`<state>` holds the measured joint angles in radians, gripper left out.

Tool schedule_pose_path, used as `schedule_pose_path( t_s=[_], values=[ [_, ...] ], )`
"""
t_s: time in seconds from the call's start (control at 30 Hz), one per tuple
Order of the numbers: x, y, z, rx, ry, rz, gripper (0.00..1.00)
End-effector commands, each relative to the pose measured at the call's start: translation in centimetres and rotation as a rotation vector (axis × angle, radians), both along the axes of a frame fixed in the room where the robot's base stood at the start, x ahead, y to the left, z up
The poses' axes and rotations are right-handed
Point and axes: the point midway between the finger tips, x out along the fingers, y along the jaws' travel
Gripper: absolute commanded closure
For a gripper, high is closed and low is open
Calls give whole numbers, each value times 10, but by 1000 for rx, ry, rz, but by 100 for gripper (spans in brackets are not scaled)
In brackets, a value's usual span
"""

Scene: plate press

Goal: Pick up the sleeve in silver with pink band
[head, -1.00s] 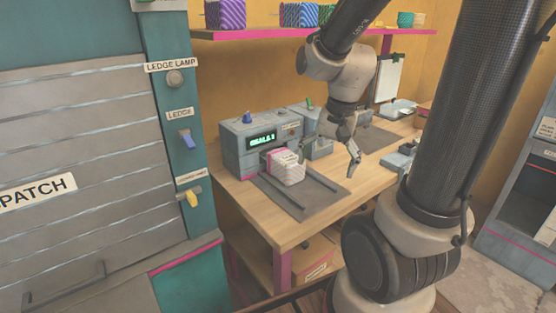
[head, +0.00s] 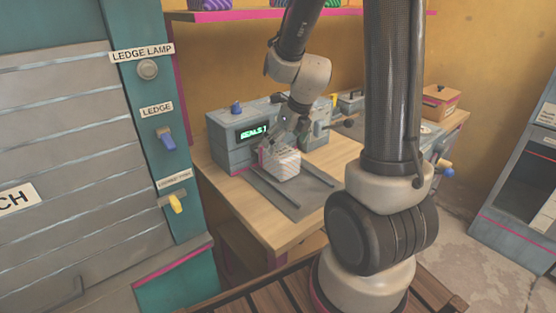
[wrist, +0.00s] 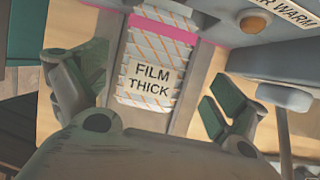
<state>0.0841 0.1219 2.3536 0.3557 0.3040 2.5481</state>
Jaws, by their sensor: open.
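The silver sleeve with a pink band (head: 283,166) sits on the dark mat (head: 298,207) in front of the grey machine with the lit display. In the wrist view the sleeve (wrist: 152,68) shows orange stripes, a "FILM THICK" label and the pink band at its far end. My gripper (head: 281,143) is open just above the sleeve, partly hiding its top in the head view. In the wrist view my gripper (wrist: 152,82) has one finger to each side of the sleeve, with gaps on both sides. I cannot tell how far above it the fingertips are.
The grey machine (head: 225,151) stands close behind the sleeve. Two dark rails lie along the mat. A pink shelf (head: 230,15) runs above. A teal cabinet with switches (head: 150,115) is at the left.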

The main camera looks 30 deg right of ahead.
Motion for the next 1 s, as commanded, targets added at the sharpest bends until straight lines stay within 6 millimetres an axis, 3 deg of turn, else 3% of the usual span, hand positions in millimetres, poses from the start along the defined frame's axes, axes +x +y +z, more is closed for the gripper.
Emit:
schedule_pose_path(
  t_s=[0.33, 1.0],
  values=[
    [21, 11, -42, 0, 2, 1, 4],
    [21, 11, -48, -2, 1, 4, 4]
  ],
)
